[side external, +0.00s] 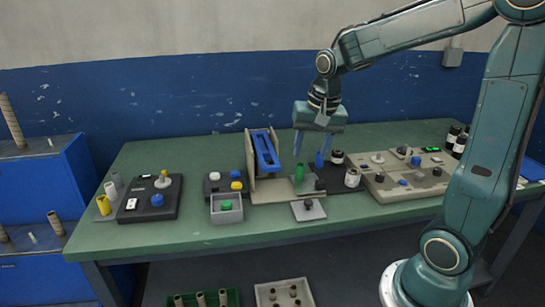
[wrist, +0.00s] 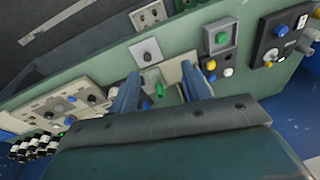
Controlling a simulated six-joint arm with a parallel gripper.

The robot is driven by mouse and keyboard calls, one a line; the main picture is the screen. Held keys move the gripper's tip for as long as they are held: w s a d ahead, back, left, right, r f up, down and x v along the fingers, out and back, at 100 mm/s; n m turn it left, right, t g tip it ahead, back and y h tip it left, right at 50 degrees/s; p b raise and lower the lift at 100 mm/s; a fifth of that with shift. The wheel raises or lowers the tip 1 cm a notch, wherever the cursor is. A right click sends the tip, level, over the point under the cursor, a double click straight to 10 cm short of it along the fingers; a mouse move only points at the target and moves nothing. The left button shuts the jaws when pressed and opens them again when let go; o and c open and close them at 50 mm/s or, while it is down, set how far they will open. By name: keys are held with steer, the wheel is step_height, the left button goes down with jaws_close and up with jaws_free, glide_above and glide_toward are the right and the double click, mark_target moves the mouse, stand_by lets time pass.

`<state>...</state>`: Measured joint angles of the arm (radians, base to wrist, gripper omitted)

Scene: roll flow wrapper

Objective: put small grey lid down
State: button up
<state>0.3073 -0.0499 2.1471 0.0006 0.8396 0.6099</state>
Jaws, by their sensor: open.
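A small grey square piece with a dark knob, which looks like the grey lid (side external: 308,213), lies flat near the front edge of the green table. It also shows in the wrist view (wrist: 152,58). My gripper (side external: 310,155) is open and empty, above and behind it. Its two blue fingers point down, one on each side of a green knobbed part (wrist: 160,89) in the wrist view (wrist: 160,76). That green part (side external: 300,173) stands upright on a grey base in the side view. I cannot tell the exact gap between fingers and part.
A beige stand with a blue chute (side external: 264,150) rises just left of my gripper. A grey box (side external: 227,216) holding a green piece stands left of the lid. A large beige board (side external: 385,193) with knobs is at right. Dark jars stand near it. Green table is free at front left.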

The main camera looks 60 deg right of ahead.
steer(key=s+a+r+n+t, duration=0.1)
steer(key=s+a+r+n, duration=0.1)
steer(key=s+a+n, duration=0.3)
steer(key=s+a+r+n+t, duration=0.2)
steer(key=s+a+n, duration=0.3)
steer(key=s, duration=0.4)
steer(key=shift+s+r+n+y, duration=0.15)
steer(key=shift+r+n+y, duration=0.15)
steer(key=shift+y, duration=0.1)
